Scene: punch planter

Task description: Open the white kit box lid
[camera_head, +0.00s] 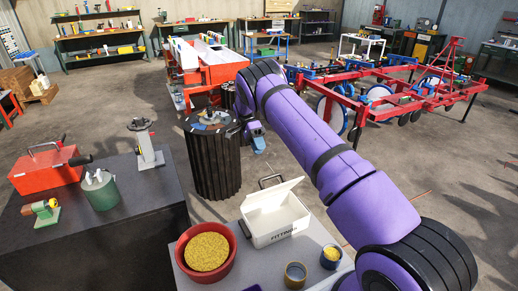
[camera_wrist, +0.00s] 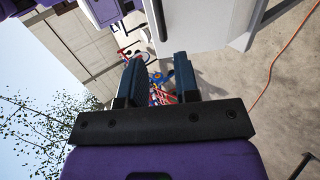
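The white kit box (camera_head: 278,226), with dark lettering on its front, stands on the grey table in the head view. Its white lid (camera_head: 270,194) is raised at a tilt, and the inside of the box shows below it. A dark handle shows at the box's far side. My gripper (camera_head: 257,144) hangs beyond and above the box, apart from the lid. In the wrist view my gripper's two dark fingers (camera_wrist: 159,82) stand apart with nothing held between them. A white surface (camera_wrist: 215,22) fills the top right there; I cannot tell if it is the box.
On the same table are a red bowl of yellow grains (camera_head: 207,253), a tin (camera_head: 295,274) and a blue cup with yellow contents (camera_head: 331,256). A dark ribbed bin (camera_head: 212,165) stands behind. A dark bench (camera_head: 100,225) with a red toolbox (camera_head: 46,168) is at left.

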